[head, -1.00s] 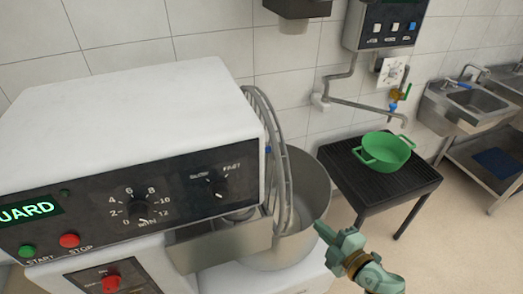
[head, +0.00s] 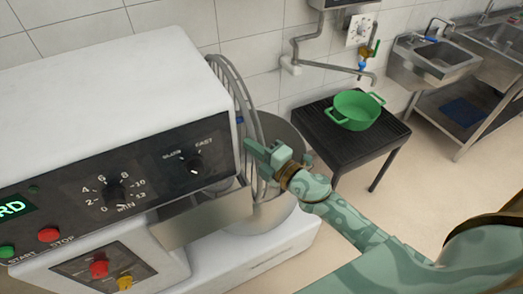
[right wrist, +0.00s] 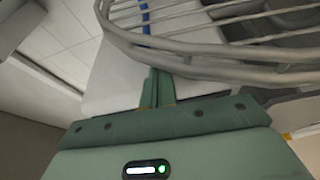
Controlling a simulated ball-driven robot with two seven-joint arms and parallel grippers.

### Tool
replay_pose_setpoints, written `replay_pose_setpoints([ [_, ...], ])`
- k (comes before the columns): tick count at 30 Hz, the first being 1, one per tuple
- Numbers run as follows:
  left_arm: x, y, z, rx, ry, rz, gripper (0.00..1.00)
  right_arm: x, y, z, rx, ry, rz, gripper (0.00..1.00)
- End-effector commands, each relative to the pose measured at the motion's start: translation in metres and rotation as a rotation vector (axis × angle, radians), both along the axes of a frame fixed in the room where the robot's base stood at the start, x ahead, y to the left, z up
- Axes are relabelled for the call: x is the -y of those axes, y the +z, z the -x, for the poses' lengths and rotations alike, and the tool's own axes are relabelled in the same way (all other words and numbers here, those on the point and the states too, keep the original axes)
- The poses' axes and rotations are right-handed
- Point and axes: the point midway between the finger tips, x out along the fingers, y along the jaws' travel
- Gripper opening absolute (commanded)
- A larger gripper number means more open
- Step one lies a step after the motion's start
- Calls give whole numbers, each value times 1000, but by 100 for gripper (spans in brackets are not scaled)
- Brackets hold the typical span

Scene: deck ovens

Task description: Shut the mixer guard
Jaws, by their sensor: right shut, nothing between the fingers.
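The mixer guard (head: 247,100) is a curved grey wire cage standing raised and steep beside the mixer's white head (head: 110,90). The steel bowl (head: 272,214) below it is open at the top. My right gripper (head: 254,156) is shut and empty, over the bowl and close to the guard's outer side. In the right wrist view its closed fingers (right wrist: 157,88) point toward the white head, with the guard's rim (right wrist: 200,55) crossing just above them. I cannot tell whether they touch. A blue part (right wrist: 145,22) shows behind the wires. My left gripper is out of view.
The control panel (head: 130,180) has knobs and a lit display whose visible letters end in "RD". A black slatted stand (head: 385,140) holding a green pot (head: 355,112) is right of the bowl. A steel sink (head: 435,62) stands at the back right. Floor between is clear.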

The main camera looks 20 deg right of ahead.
Motion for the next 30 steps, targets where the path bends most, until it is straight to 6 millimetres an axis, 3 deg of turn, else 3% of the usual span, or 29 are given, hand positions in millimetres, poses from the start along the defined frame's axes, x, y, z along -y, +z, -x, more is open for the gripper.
replay_pose_setpoints([
  [17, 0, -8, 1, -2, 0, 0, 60, 9, -3, -1, -1, -1, -34, 0],
  [23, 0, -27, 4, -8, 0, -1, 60, 35, -10, -3, -5, -3, -137, 0],
  [30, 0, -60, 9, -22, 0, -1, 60, 84, -29, -4, -15, -6, -342, 0],
])
